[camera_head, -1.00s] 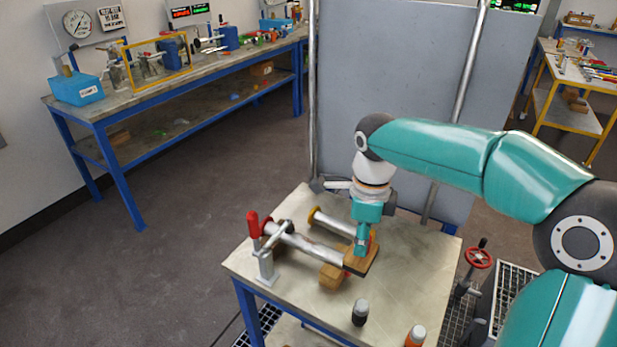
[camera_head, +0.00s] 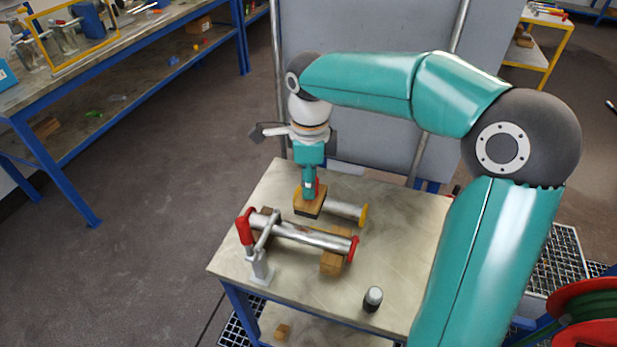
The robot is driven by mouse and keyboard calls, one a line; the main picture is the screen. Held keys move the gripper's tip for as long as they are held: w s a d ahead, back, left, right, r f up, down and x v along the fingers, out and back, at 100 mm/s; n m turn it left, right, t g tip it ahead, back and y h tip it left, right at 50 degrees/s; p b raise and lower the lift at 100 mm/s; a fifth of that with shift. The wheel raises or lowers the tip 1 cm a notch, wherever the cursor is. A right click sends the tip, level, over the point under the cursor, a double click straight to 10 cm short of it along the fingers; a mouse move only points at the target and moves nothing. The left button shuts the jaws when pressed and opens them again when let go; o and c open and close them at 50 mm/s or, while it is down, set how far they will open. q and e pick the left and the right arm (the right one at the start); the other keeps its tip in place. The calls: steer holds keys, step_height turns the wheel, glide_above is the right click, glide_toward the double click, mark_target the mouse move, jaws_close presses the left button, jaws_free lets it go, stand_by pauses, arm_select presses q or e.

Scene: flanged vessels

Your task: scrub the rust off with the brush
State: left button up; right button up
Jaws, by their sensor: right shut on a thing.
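My right gripper (camera_head: 309,187) is shut on the brush (camera_head: 308,203), a wooden block with a dark underside. The brush is over the left end of the rear pipe (camera_head: 340,207) and hides that end; I cannot tell whether it touches. This pipe has a yellow flange (camera_head: 364,214) at its right end. In front, a longer grey pipe (camera_head: 305,236) with red ends rests on wooden blocks (camera_head: 333,264). I cannot make out rust at this size. My left gripper is out of view.
The pale worktable (camera_head: 390,256) has clear room at right and front. A bottle with a white cap (camera_head: 373,299) stands near its front edge. A grey panel (camera_head: 350,95) rises behind. A blue-legged bench (camera_head: 140,55) is at left, and a red reel (camera_head: 590,310) at lower right.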

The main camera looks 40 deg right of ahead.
steer(key=shift+f+b, duration=3.85)
steer(key=shift+f, duration=0.85)
steer(key=shift+f, duration=0.3)
steer(key=shift+r, duration=0.1)
